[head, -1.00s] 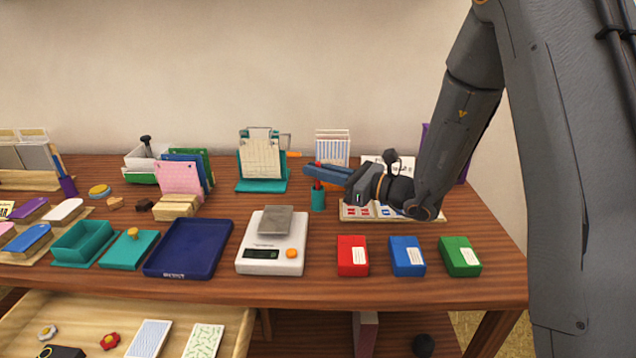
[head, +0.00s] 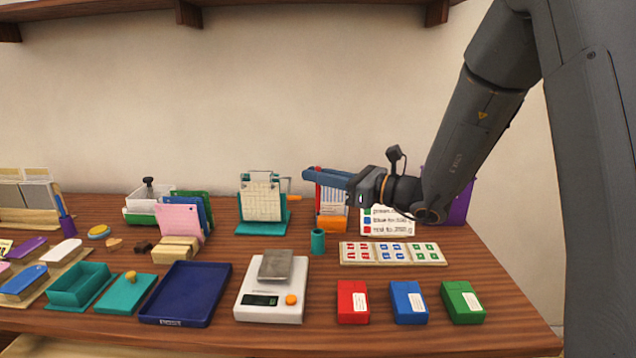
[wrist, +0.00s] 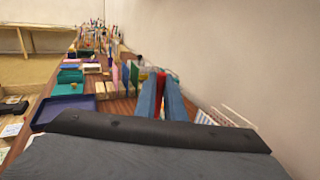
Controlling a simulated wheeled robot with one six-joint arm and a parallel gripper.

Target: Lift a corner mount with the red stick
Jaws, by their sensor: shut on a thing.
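My gripper (head: 318,174) has blue fingers, shut on the red stick (head: 318,192), which hangs roughly upright above the small teal cup (head: 318,243). In the wrist view the red stick (wrist: 160,88) shows between the two fingers (wrist: 161,96). The corner mounts (head: 392,246) are small red, blue and green pieces lying in groups in a shallow light tray (head: 346,257), below and right of my gripper. No mount is seen on the stick; its lower tip is hard to make out.
Red (head: 352,302), blue (head: 408,302) and green (head: 462,302) boxes stand before the tray. A card with coloured lines (head: 388,221) and an orange holder (head: 332,222) stand behind it. A scale (head: 270,306) and a navy tray (head: 186,294) are left.

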